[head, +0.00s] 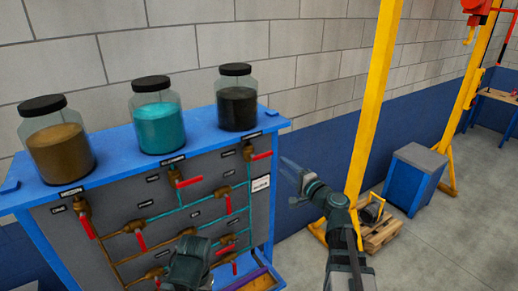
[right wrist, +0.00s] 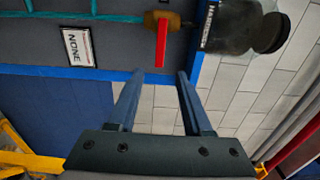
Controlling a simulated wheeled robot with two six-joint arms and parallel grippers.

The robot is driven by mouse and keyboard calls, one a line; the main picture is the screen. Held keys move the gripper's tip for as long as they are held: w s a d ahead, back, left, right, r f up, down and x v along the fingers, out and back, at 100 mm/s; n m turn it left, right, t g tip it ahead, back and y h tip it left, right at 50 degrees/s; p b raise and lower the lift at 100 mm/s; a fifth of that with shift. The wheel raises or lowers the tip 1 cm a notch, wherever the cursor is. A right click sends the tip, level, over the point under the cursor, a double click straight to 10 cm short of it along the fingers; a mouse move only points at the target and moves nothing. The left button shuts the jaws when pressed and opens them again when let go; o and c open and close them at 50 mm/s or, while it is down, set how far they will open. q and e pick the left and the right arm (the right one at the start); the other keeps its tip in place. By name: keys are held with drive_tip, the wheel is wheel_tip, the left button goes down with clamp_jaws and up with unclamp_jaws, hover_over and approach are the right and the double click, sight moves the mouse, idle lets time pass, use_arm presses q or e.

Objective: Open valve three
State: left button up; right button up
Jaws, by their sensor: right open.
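A row of brass valves with red handles runs along the top of the grey panel. I cannot read which one is three. The right-hand top valve (head: 250,152), under the dark jar, has its red handle (head: 263,156) sticking out sideways, across its pipe. The same valve (right wrist: 162,20) and red handle (right wrist: 161,43) show at the top of the right wrist view. My right gripper (head: 287,168) is open and empty, to the right of that handle and apart from it; its fingers (right wrist: 160,78) also show in the right wrist view. My left gripper's fingers are not visible.
Jars with brown (head: 60,150), teal (head: 158,125) and dark (head: 237,105) contents stand on the blue top. More red-handled valves sit lower on the panel. A yellow post (head: 375,100) stands right of my right arm. A "NONE" label (right wrist: 80,46) is beside the valve.

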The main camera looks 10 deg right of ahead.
sight(262, 155)
drive_tip(key=x, duration=1.3)
drive_tip(key=shift+w+a, duration=0.15)
drive_tip(key=shift+w, duration=0.1)
clamp_jaws()
idle(0.9)
